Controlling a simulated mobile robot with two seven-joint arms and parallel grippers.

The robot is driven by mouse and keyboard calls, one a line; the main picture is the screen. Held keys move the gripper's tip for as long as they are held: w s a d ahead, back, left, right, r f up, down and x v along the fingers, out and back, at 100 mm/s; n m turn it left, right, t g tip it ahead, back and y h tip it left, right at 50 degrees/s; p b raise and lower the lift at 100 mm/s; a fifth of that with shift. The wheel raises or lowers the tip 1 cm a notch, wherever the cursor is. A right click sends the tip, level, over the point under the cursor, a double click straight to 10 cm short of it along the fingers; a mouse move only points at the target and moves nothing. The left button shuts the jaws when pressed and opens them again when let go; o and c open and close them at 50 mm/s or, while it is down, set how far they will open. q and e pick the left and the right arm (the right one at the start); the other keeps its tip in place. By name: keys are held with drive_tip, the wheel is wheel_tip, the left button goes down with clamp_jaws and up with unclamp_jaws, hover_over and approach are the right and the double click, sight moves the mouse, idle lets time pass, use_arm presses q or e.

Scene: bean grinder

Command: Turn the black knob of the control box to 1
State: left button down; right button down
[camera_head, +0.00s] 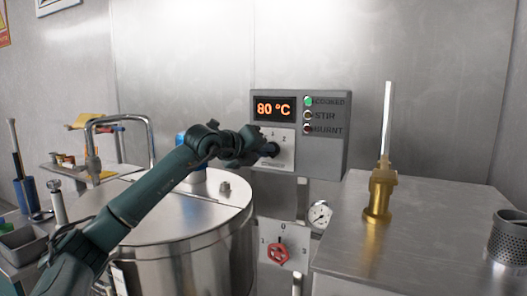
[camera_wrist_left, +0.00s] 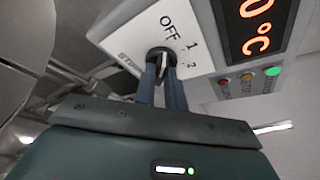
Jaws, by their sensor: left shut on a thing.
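The grey control box (camera_head: 325,162) is on the back wall in the head view, with an orange display reading 80 °C. Its white dial plate (camera_wrist_left: 140,32) carries OFF, 1 and 2 in the left wrist view. The black knob (camera_wrist_left: 158,55) sits on this plate and has a pale pointer line. I cannot tell surely which mark the line points to. My left gripper (camera_head: 264,149) is at the plate, its two fingers (camera_wrist_left: 162,85) shut on the knob from either side. In the head view the gripper largely hides the knob. My right gripper is not in view.
A large steel pot (camera_head: 190,240) stands below my left arm. A red knob (camera_head: 279,254) and a pressure gauge (camera_head: 320,214) are below the box. A steel counter (camera_head: 430,225) at right bears a brass fitting (camera_head: 380,195) and a perforated cup (camera_head: 508,238).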

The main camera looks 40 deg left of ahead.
use_arm(q)
drive_tip(key=shift+m, duration=0.3)
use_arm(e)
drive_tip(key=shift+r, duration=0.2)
use_arm(q)
drive_tip(key=m+y, duration=0.1)
drive_tip(key=m, duration=0.1)
drive_tip(key=m+g+y+p, duration=0.1)
drive_tip(key=m+y+p, duration=0.1)
drive_tip(key=m, duration=0.1)
drive_tip(key=shift+w+d+r+m+g+y, duration=0.1)
drive_tip(key=shift+d+m+g+y, duration=0.2)
drive_tip(key=shift+d+g+y, duration=0.1)
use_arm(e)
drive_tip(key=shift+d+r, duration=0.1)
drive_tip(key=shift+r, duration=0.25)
use_arm(q)
drive_tip(key=c, duration=1.5)
unclamp_jaws()
drive_tip(key=shift+o, duration=0.2)
